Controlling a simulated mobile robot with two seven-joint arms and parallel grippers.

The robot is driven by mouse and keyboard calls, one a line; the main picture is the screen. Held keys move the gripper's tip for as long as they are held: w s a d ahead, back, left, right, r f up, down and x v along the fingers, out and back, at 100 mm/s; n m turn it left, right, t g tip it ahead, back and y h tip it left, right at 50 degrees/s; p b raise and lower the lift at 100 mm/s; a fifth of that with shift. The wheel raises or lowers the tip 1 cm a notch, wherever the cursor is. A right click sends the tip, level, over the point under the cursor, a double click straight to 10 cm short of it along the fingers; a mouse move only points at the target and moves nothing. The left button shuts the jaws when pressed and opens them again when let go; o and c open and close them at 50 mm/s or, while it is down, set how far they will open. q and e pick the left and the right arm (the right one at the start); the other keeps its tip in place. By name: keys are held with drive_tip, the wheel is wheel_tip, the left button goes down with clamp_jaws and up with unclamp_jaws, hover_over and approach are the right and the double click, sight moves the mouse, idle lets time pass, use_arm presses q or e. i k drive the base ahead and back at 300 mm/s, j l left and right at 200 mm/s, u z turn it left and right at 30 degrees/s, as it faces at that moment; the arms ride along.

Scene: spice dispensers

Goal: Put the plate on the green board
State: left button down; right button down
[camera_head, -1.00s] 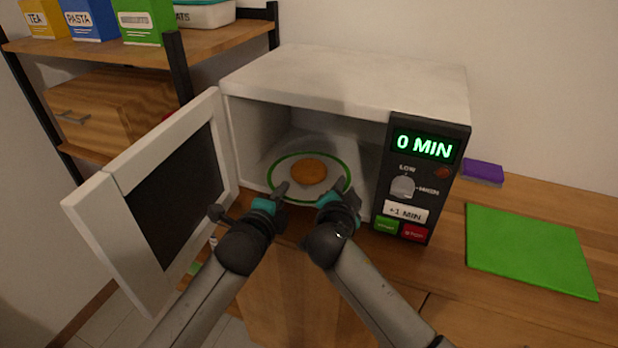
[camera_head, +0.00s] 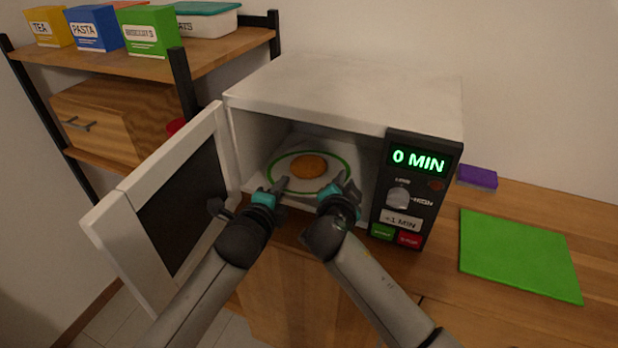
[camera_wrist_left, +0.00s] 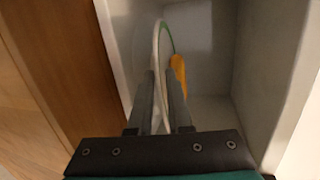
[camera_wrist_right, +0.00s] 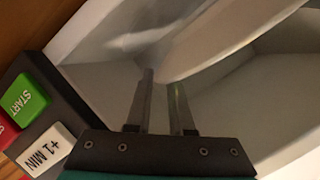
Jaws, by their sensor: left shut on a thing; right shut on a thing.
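The white plate (camera_head: 284,171) with a green ring is inside the open microwave, near its front, and carries a round orange-brown food item (camera_head: 309,166). My left gripper (camera_head: 278,186) is shut on the plate's front-left rim; the left wrist view shows the plate (camera_wrist_left: 157,50) edge-on between the fingers. My right gripper (camera_head: 341,184) is at the front-right rim and shut on it; the plate also fills the top of the right wrist view (camera_wrist_right: 225,40). The green board (camera_head: 518,254) lies flat and bare on the counter at the right.
The microwave (camera_head: 345,92) has its door (camera_head: 168,200) swung open to the left, beside my left arm. Its control panel (camera_head: 411,190) stands right of my right gripper. A purple block (camera_head: 478,177) lies behind the board. A shelf with boxes is at upper left.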

sight(501, 261)
drive_tip(key=k+z, duration=0.1)
drive_tip(key=k, duration=0.5)
drive_tip(key=k+l+z, duration=0.1)
drive_tip(key=k, duration=0.55)
drive_tip(key=z, duration=0.9)
drive_tip(key=i+j+z, duration=0.2)
drive_tip(key=i+j, duration=0.15)
drive_tip(key=j, duration=0.3)
drive_tip(key=i+j+z, duration=0.1)
drive_tip(key=j, duration=0.2)
drive_tip(key=i, duration=0.6)
